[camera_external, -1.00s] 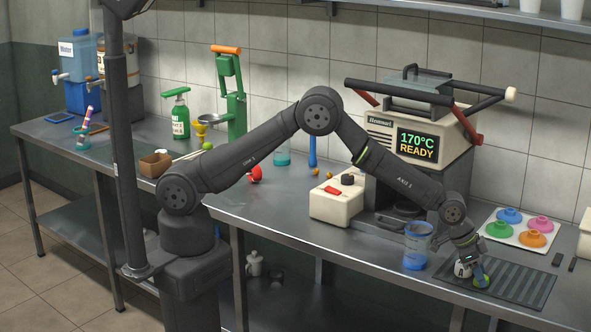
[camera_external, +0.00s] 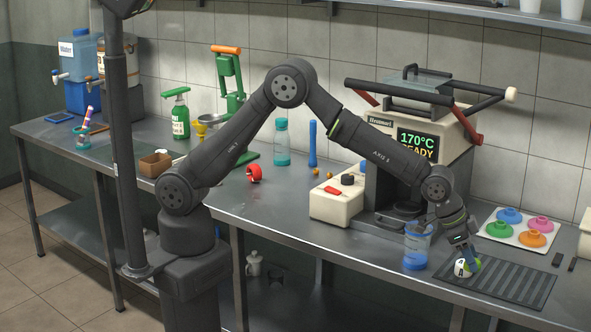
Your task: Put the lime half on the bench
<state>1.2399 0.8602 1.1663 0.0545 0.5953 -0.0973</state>
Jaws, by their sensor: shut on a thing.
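My gripper (camera_external: 469,256) points down over the dark ribbed mat (camera_external: 515,287) at the right of the bench (camera_external: 285,208). It is shut on a small green thing, apparently the lime half (camera_external: 476,264), largely covered by the fingers. A small white thing with a dark mark (camera_external: 461,269) stands right beside it at the mat's left edge. I cannot tell whether the green thing touches it.
A clear cup with a blue base (camera_external: 416,262) stands close left of my gripper. The press (camera_external: 412,146) rises behind my forearm. A tray of coloured knobbed lids (camera_external: 517,227) lies behind the mat. The bench's middle front is mostly clear.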

